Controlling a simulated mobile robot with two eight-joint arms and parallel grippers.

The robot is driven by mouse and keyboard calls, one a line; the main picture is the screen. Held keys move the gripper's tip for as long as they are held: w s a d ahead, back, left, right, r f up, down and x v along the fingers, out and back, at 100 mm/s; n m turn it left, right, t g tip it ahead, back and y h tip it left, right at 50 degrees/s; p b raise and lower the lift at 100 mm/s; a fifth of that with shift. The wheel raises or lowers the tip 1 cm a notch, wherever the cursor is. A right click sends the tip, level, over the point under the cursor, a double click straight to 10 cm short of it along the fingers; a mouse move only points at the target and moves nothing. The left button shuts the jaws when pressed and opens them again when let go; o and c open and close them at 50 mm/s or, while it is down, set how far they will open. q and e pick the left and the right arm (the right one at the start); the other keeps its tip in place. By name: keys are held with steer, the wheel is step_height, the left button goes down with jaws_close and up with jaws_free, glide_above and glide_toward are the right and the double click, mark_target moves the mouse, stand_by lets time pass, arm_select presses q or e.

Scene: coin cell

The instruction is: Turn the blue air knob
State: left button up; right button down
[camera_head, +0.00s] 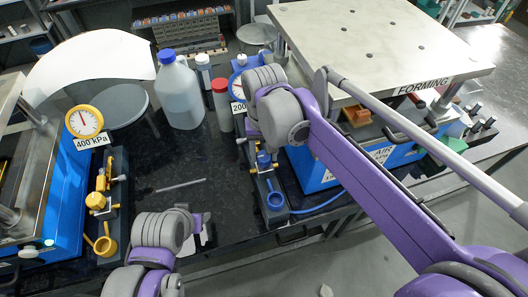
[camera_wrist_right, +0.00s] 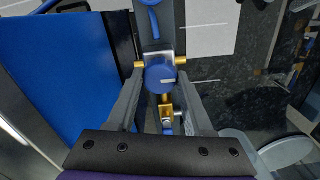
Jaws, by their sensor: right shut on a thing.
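The blue air knob (camera_wrist_right: 160,79) sits between the two grey fingers of my right gripper (camera_wrist_right: 161,88) in the right wrist view, and the gripper is shut on it. Brass fittings show on both sides of the knob. In the head view the blue knob (camera_head: 263,159) is on a dark valve block, just below my right wrist, which hides most of the gripper there. My left arm is at the bottom of the head view; its fingers do not show clearly, so I cannot tell their state.
A gauge marked 200 (camera_head: 240,88) stands behind the valve. A yellow valve set (camera_head: 97,201) is at the left. Bottles (camera_head: 181,95) stand behind. A thin rod (camera_head: 181,186) lies on the dark bench.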

mark_target(264, 156)
stand_by(0.3)
steer(key=shift+c, duration=1.5)
jaws_free()
arm_select(q)
steer(key=shift+w+r+p, duration=0.2)
steer(key=shift+r+p, duration=0.1)
steer(key=shift+r, duration=0.15)
arm_select(e)
step_height(264, 156, up, 11)
arm_select(q)
steer(key=shift+s, duration=0.1)
arm_select(e)
steer(key=shift+s+f, duration=0.1)
steer(key=shift+f, duration=0.05)
